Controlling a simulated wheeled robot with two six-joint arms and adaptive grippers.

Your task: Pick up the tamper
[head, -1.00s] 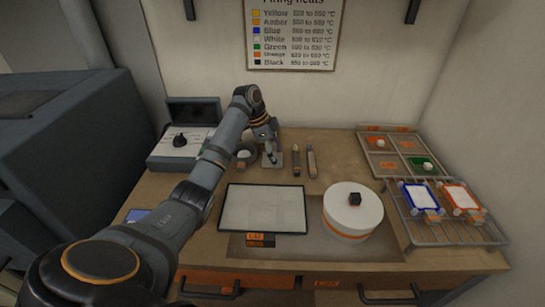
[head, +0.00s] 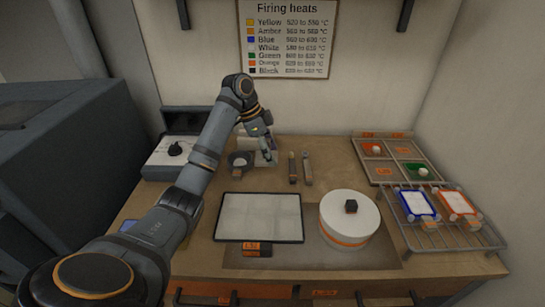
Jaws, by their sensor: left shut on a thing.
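My left gripper (head: 267,154) is above the back of the workbench, pointing down. It is shut on a small, slim thing that I take to be the tamper; the fingers hide most of it, so its shape is hard to tell. A pale square plate shows partly behind the gripper. A dark round dish (head: 240,159) with white contents sits just left of the gripper. My right gripper does not show.
Two slim upright tools (head: 307,168) lie right of the gripper. A white tile in a black frame (head: 260,217) and a round white pot (head: 350,218) stand in front. A wire rack (head: 447,230) and a divided tray (head: 390,178) are at right. A grey control box (head: 170,158) is at left.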

